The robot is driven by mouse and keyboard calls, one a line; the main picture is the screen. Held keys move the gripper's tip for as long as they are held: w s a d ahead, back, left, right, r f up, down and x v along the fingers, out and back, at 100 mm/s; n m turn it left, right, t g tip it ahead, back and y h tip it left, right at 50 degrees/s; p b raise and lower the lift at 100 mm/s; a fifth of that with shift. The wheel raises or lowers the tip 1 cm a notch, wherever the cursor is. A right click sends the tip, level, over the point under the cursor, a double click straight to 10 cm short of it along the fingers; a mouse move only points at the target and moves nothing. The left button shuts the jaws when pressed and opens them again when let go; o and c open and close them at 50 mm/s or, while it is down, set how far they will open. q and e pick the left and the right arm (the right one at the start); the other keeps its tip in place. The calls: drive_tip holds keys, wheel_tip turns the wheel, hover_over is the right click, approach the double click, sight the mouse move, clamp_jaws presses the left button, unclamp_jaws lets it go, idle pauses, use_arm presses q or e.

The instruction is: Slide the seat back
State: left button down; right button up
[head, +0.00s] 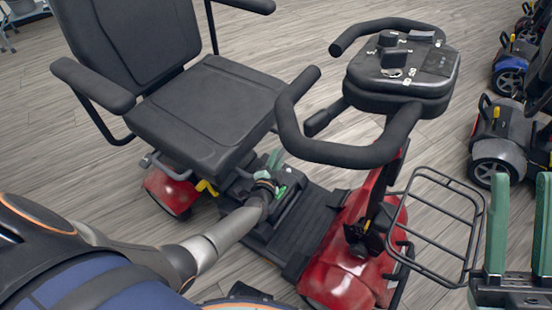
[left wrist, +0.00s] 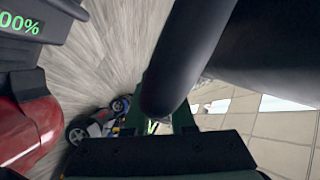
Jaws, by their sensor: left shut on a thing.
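The seat (head: 185,112) of a red scooter is black, with a backrest (head: 125,40) and two armrests. My left gripper (head: 271,168) reaches in low at the seat's front edge, above the footboard. In the left wrist view, the green fingers (left wrist: 166,112) are shut on a dark rounded bar (left wrist: 185,65). Its far end is out of view, so I cannot tell how it joins the seat. My right gripper (head: 520,185) is open and empty at the lower right, apart from the scooter.
The tiller (head: 400,75) with its looped handlebar stands right of the seat. A wire basket (head: 440,225) is at the front. A battery box with a green readout (left wrist: 20,25) is beside my left gripper. Other scooters (head: 497,135) stand at the right. Floor behind the seat is clear.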

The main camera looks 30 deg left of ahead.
idle(0.8)
use_arm(q)
drive_tip(key=w+a+b, duration=0.1)
drive_tip(key=a, duration=0.9)
drive_tip(key=shift+w+a, duration=0.15)
drive_tip(key=shift+a, duration=0.15)
drive_tip(key=c, duration=0.8)
unclamp_jaws()
drive_tip(key=shift+o, duration=0.2)
drive_tip(key=shift+d, duration=0.1)
